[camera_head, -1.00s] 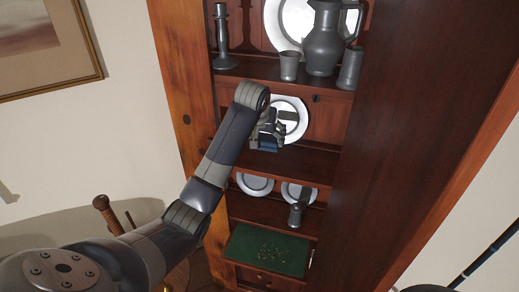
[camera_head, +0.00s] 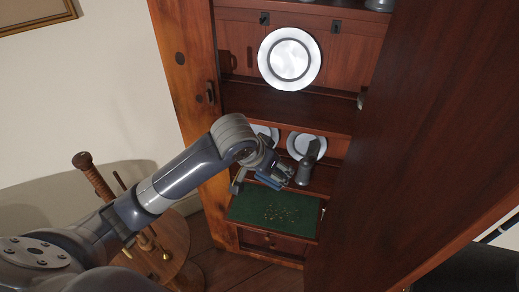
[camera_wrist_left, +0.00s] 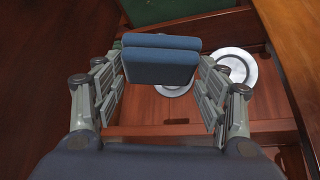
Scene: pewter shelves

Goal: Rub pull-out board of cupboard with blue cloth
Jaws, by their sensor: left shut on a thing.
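The pull-out board (camera_head: 245,208) has a green top and extends from the lower part of the cupboard, with small crumbs (camera_head: 282,213) scattered on it. Part of it shows at the top of the left wrist view (camera_wrist_left: 165,10). My left gripper (camera_head: 264,178) is shut on the folded blue cloth (camera_wrist_left: 160,66), which sits between its fingers. In the head view the gripper and cloth (camera_head: 270,181) appear near the board's back edge, in front of the lower shelf. I cannot tell whether the cloth touches anything below. My right gripper is not in view.
A dark pewter vessel (camera_head: 306,163) stands on the lower shelf, right of my gripper. Plates (camera_head: 306,146) lean behind it, and a larger plate (camera_head: 290,58) is above. The cupboard's large side panel (camera_head: 400,150) bounds the right. A round wooden stool (camera_head: 160,245) stands left.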

